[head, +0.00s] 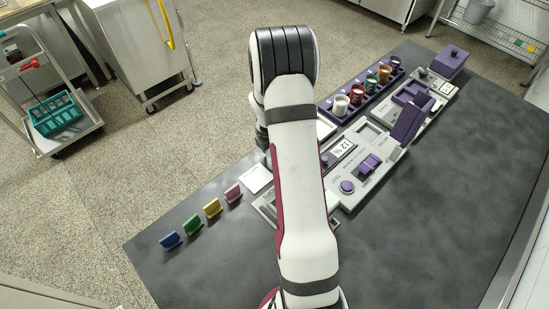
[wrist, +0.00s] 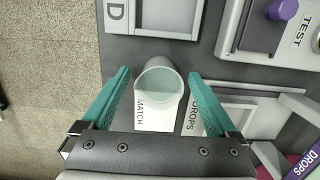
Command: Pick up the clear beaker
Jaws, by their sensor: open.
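The clear beaker (wrist: 160,92) shows in the wrist view as a pale, see-through cup with its round mouth towards the camera. It stands at the white MATCH label (wrist: 152,125), partly covering it. My gripper (wrist: 158,77) is open, with one teal finger on each side of the beaker. Gaps show between both fingers and the beaker wall, so it is not gripped. In the head view my arm hides the gripper and I cannot make out the beaker.
A DROPS tray (wrist: 245,120) lies close to the right finger, and a TEST unit with a purple knob (wrist: 282,10) is beyond it. In the head view, coloured tabs (head: 212,207) stand left of my arm, and a rack of coloured cups (head: 362,88) is behind it.

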